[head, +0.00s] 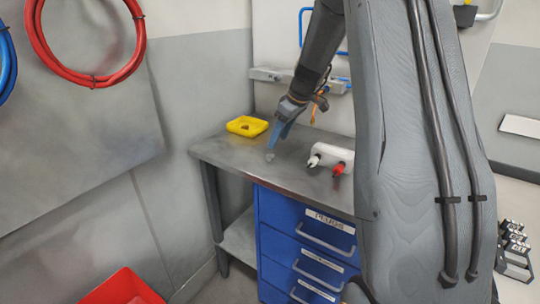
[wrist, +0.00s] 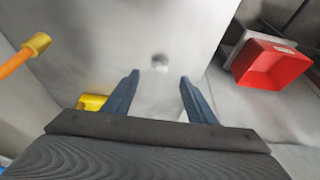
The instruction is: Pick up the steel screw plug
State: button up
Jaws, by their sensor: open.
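The steel screw plug (wrist: 160,65) appears in the wrist view as a small grey piece on the bench top, just beyond and between the fingertips. In the head view a small pale spot on the bench (head: 269,156) looks like the same plug (head: 269,156). My gripper (wrist: 158,80) is open, its two blue fingers spread with nothing between them. In the head view my gripper (head: 276,136) points down just above the plug, apart from it.
Blue drawers (head: 300,235) are under the bench. A red bin (head: 122,288) is on the floor at left.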

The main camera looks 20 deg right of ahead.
jog(key=shift+w+p+x, duration=0.15)
jog(key=shift+p+x, duration=0.65)
jog(key=shift+x, duration=1.15)
jog(key=shift+w+p+x, duration=0.15)
jog(key=shift+p+x, duration=0.65)
jog(key=shift+x, duration=1.1)
jog(key=shift+r, duration=0.1)
jog(key=c, duration=1.3)
jog(key=shift+o, duration=0.2)
notch_tip(320, 180, up, 28)
jog(key=b, duration=0.6)
